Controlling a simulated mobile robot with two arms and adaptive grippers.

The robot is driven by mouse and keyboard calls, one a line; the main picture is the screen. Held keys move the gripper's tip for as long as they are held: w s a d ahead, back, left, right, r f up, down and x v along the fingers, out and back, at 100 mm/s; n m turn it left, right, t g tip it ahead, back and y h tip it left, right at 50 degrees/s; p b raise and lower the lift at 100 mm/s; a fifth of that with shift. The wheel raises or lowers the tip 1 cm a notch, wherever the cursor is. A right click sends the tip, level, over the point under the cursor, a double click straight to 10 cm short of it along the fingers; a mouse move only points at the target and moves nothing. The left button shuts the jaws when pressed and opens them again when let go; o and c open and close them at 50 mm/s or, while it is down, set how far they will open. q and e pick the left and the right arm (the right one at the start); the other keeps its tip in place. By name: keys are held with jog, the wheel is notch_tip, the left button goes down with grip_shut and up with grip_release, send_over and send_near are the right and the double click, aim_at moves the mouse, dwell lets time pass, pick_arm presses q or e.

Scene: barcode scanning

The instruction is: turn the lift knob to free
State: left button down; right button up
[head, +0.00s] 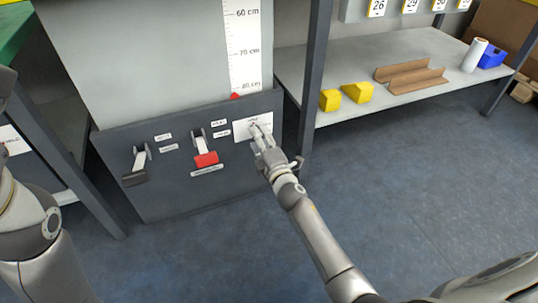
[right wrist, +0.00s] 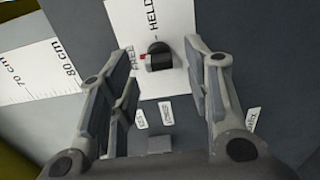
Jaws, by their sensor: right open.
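The lift knob (right wrist: 160,57) is small and dark with a red mark, on a white plate (right wrist: 176,22) printed FREE and HELD. In the right wrist view its red mark points left, towards the word FREE. My right gripper (head: 259,134) is at the plate on the dark panel, with its fingers open on either side of the knob. In the right wrist view a gap shows between each finger and the knob. In the head view the gripper mostly covers the knob. My left arm shows at the left edge, but its gripper is out of frame.
The dark panel (head: 240,178) also bears a black-handled lever (head: 136,178) and a red-handled lever (head: 206,159). A ruler (head: 243,45) with a red pointer (head: 236,97) stands above. A grey post (head: 313,80) and a shelf (head: 430,50) with yellow blocks are close at right.

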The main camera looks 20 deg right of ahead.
jog(key=s, duration=1)
jog(key=shift+d, duration=0.15)
jog(key=shift+w, duration=0.1)
